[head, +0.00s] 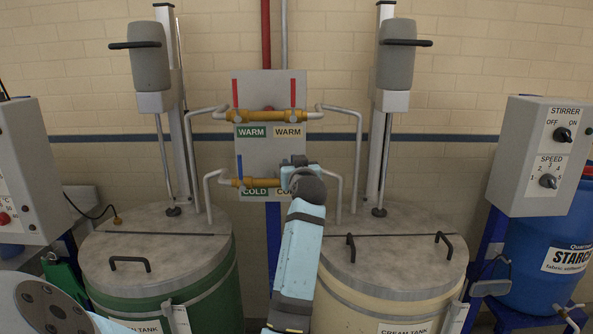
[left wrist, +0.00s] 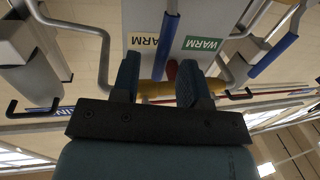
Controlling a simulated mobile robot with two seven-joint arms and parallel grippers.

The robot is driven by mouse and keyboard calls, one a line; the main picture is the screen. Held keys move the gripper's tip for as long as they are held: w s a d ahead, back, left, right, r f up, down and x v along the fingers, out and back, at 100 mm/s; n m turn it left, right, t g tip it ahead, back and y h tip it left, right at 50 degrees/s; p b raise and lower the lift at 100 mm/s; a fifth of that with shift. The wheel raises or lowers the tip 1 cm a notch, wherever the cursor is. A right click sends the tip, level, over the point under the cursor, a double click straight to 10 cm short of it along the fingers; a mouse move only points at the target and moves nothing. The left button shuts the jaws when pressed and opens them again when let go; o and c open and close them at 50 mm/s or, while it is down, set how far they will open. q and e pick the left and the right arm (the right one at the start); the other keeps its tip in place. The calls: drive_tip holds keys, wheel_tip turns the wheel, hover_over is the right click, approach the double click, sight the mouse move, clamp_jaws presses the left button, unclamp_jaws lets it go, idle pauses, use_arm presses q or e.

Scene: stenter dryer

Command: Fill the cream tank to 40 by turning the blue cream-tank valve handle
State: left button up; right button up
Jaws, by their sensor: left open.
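The cream tank (head: 385,300) stands at the right in the head view, with a grey lid. My left gripper (head: 297,163) is at the right end of the lower, cold valve row and hides the blue cream-tank handle there. In the left wrist view the left gripper (left wrist: 160,88) is open, fingers apart, with the yellow warm piping behind the gap. My right gripper is out of view.
The other blue handle (head: 239,168) stands upright at left. Two red handles (head: 235,93) (head: 293,92) stand above on the valve panel (head: 270,140). Grey pipes (head: 357,150) bend down to both tanks. The green tank (head: 215,285) is at left, a stirrer control box (head: 535,150) at right.

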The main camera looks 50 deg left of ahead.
use_arm(q)
drive_tip(key=shift+x, duration=2.2)
clamp_jaws()
